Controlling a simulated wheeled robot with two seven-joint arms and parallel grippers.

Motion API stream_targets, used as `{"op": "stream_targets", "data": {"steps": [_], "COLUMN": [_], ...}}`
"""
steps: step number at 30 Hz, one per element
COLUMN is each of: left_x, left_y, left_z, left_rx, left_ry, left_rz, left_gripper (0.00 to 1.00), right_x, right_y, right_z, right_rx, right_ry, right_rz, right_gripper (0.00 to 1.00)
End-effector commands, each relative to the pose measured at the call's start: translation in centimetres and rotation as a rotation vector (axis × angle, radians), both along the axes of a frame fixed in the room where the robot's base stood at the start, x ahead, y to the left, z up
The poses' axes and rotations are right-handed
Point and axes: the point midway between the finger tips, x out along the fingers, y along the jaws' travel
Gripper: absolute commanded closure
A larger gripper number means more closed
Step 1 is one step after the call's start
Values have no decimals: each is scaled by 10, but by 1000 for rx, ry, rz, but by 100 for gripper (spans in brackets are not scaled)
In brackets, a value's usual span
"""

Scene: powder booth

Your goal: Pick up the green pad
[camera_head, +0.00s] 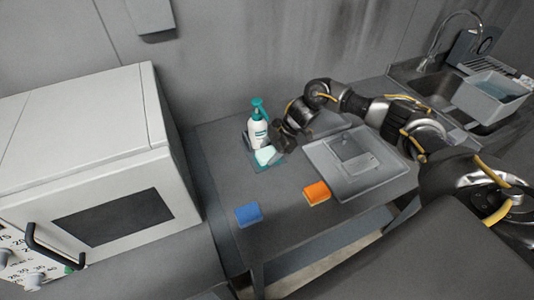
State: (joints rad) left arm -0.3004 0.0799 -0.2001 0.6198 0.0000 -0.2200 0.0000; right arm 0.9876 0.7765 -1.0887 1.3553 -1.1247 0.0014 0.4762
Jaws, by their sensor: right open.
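My left gripper is not in view.
A white spray bottle (257,130) with a teal top stands just behind the pad. A blue sponge (249,214) and an orange sponge (316,192) lie nearer the front. A grey tray (385,182) fills the table's right part. A white oven (95,115) stands left.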

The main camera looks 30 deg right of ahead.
Motion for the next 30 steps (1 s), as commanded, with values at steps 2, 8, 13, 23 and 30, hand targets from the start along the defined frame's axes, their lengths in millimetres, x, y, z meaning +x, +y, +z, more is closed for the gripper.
{"op": "stream_targets", "data": {"steps": [2,8,13,23,30], "left_x": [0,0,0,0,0], "left_y": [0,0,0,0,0], "left_z": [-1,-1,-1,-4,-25], "left_rx": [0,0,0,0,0], "left_ry": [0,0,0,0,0], "left_rz": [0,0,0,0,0], "left_gripper": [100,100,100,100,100], "right_x": [0,0,0,1,1], "right_y": [0,0,0,0,0], "right_z": [0,0,0,4,30], "right_rx": [0,0,0,1,0], "right_ry": [0,0,-1,-3,-8], "right_rz": [0,0,1,1,4], "right_gripper": [41,57,69,69,69]}}
